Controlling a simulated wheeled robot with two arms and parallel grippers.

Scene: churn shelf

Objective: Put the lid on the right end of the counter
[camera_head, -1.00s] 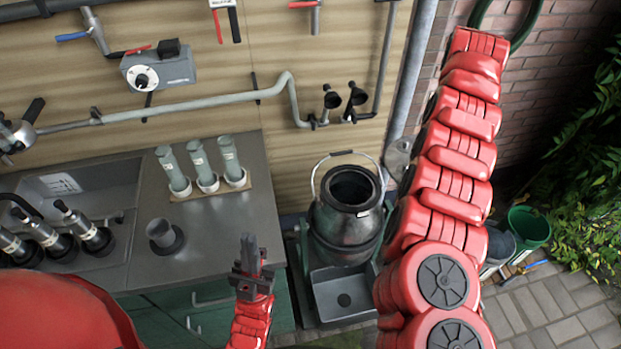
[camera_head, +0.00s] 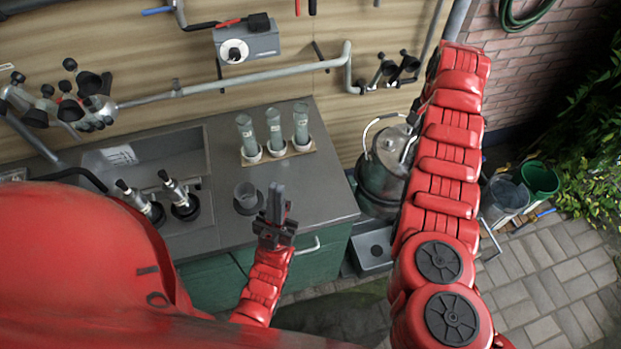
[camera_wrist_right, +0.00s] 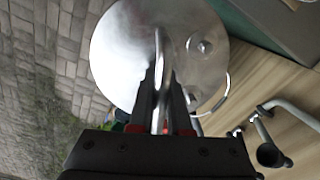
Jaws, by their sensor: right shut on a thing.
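The lid (camera_wrist_right: 125,50) is a round, shiny metal disc with a loop handle; it also shows in the head view (camera_head: 393,143). My right gripper (camera_wrist_right: 161,80) is shut on the lid's handle. In the head view the right arm hides this gripper, and the lid overlaps the top of the metal churn (camera_head: 376,185); I cannot tell the gap between them. The grey counter (camera_head: 325,200) is left of the churn, with its right end clear. My left gripper (camera_head: 276,200) points up in front of the counter, fingers close together and empty.
A rack of several tubes (camera_head: 278,152) stands at the counter's back. A small cup (camera_head: 246,195) is left of the bare right end. Taps (camera_head: 180,195) stand by the sink. A pipe (camera_head: 250,84) runs along the wall; a green bucket (camera_head: 540,179) stands far right.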

